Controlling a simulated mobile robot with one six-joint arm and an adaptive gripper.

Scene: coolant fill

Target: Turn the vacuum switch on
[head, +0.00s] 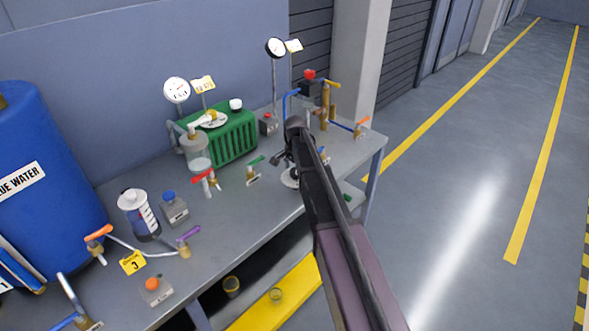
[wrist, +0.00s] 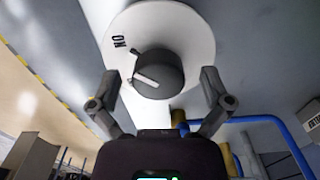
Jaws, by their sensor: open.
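The vacuum switch is a dark grey round knob (wrist: 158,72) on a white disc (wrist: 196,32) in the wrist view. The knob carries a white pointer bar, which lies toward the left. The word ON is printed on the disc, up and left of the knob. My gripper (wrist: 160,88) is open, with one finger on each side of the knob; contact is not clear. In the head view my gripper (head: 284,160) is over the white disc (head: 289,179) at the bench's front right, and my arm hides most of the switch.
On the bench (head: 240,207) stand a green pump (head: 235,137), a glass jar (head: 197,155), a green-handled valve (head: 254,170) and brass pipework (head: 325,105) with blue tube. A blue barrel (head: 45,140) is at left. The floor right of the bench is clear.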

